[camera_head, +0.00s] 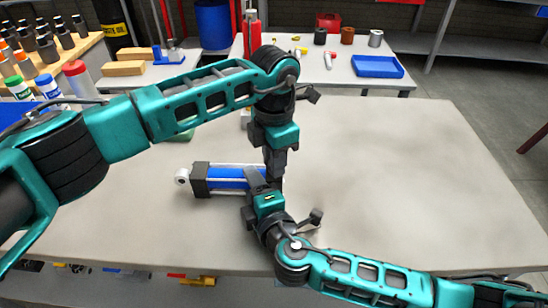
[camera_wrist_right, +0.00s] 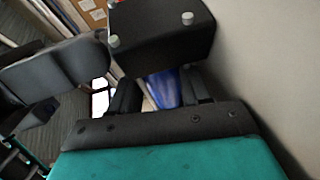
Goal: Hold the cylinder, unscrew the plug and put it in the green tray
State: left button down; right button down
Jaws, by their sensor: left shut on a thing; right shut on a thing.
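The cylinder (camera_head: 226,183) lies on the table, with a blue barrel, dark end block and pale eye at its left end. My right gripper (camera_head: 254,178) is shut across the barrel near its right end. In the right wrist view the blue barrel (camera_wrist_right: 163,90) shows between the fingers. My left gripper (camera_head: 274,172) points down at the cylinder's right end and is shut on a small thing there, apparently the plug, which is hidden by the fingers. A green patch (camera_head: 183,136), perhaps the green tray, shows behind the cylinder, mostly covered by my left arm.
The table (camera_head: 400,170) is clear to the right. Bottles (camera_head: 75,78) stand at the left. A back table holds a blue tray (camera_head: 377,67), a red bin (camera_head: 328,22) and small parts. My two arms meet closely over the cylinder.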

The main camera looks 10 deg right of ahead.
pick_arm(q)
jog(key=n, duration=1.2)
jog(key=shift+n, duration=0.4)
pick_arm(e)
jog(key=shift+f, duration=0.1)
pick_arm(q)
jog(key=shift+r, duration=0.2)
jog(key=shift+r, duration=0.95)
